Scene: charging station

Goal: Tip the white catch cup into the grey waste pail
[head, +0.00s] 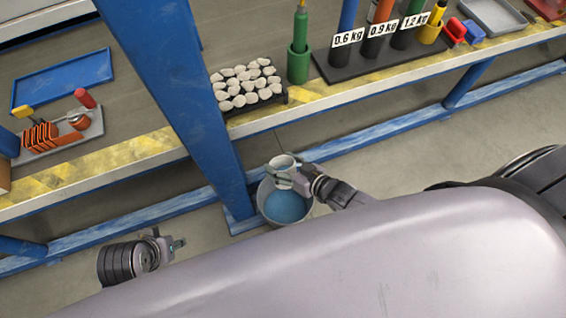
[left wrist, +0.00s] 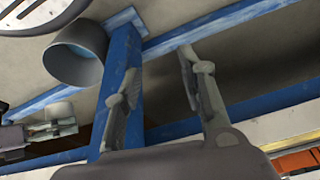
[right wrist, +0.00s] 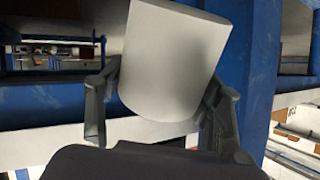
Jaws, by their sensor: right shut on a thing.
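The white catch cup (head: 283,165) is in my right gripper (head: 291,178), just above the grey waste pail (head: 268,192). In the right wrist view the cup (right wrist: 172,62) sits between the two fingers and looks tilted in that picture. The pail stands on the floor beside a blue post, its inside showing blue. In the left wrist view the pail (left wrist: 72,58) is at the upper left, and the cup (left wrist: 58,110) is at the lower left, apart from it. My left gripper (head: 178,242) is low at the left; its fingers (left wrist: 160,65) are apart and empty.
A blue post (head: 190,90) rises close to the pail's left. The bench edge (head: 140,150) with yellow stripes runs behind, above a blue floor rail (head: 370,131). On the bench are a tray of pale stones (head: 245,85), a green holder (head: 298,65) and a blue tray (head: 62,78).

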